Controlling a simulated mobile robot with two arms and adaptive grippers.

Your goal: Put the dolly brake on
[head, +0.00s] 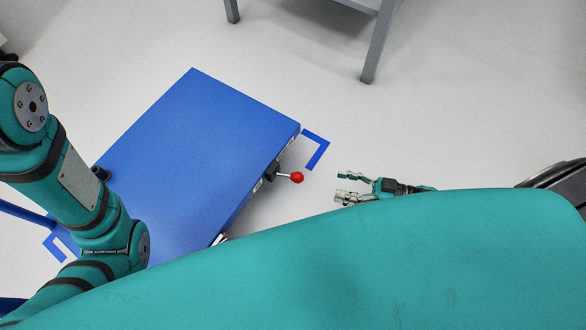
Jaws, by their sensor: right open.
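The blue dolly (205,140) stands on the pale floor in the left half of the head view. Its brake lever ends in a red ball knob (297,177) that sticks out from the dolly's right edge on a dark mount. My right gripper (342,186) is to the right of the red knob, apart from it, with its fingers pointing left toward it. It is open and empty. My left arm crosses the left side of the view, and its gripper does not show. My teal body hides the lower part of the dolly.
Blue corner marks (318,150) lie on the floor at the dolly's right corner and at its left (60,246). A grey table leg (378,45) stands at the top. The floor between the dolly, the table and my right gripper is clear.

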